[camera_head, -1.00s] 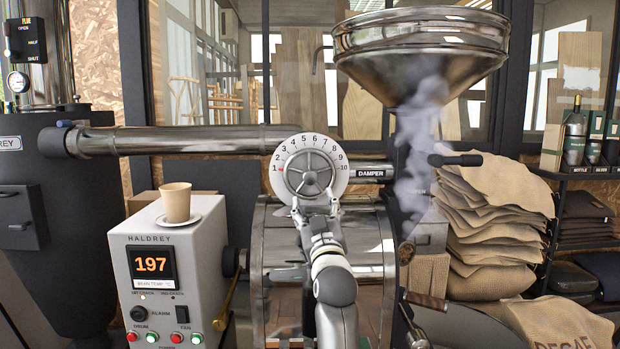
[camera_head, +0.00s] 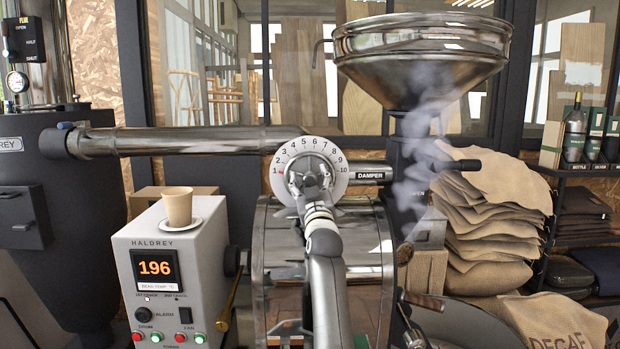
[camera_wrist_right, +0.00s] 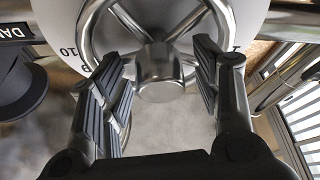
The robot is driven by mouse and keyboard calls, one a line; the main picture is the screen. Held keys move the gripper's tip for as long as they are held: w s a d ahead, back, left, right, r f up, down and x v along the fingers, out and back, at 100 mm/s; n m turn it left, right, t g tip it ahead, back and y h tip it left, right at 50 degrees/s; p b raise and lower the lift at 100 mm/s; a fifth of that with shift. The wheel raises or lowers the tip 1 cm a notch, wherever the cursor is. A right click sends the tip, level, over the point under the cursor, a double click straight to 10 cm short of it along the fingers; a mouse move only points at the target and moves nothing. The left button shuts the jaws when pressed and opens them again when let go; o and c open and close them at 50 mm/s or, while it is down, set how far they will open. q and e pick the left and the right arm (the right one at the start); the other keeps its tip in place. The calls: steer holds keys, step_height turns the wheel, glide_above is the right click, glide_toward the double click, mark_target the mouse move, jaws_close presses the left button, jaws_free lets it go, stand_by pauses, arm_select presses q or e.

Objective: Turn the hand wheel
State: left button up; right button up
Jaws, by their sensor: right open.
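The hand wheel (camera_wrist_right: 158,28) is a metal wheel with spokes and a round hub, in front of a white numbered dial (camera_head: 341,157) marked 1 to 10. A red mark shows by the 1 on the dial. My right gripper (camera_head: 311,174) is in front of the wheel and hides most of it in the head view. In the right wrist view the right gripper (camera_wrist_right: 164,80) is open, with one finger on each side of the hub and a gap to it on both sides. Whether the fingertips touch the spokes is unclear. My left gripper is out of view.
A pipe (camera_head: 190,140) runs left from the dial. The damper shaft (camera_head: 395,174) runs right. A control box (camera_head: 175,235) with a cup (camera_head: 177,206) on a saucer stands at the left. A hopper (camera_head: 420,55) with smoke below it and stacked sacks (camera_head: 490,215) are at the right.

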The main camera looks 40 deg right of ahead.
steer(key=shift+w, duration=0.1)
steer(key=shift+c, duration=0.2)
jaws_close()
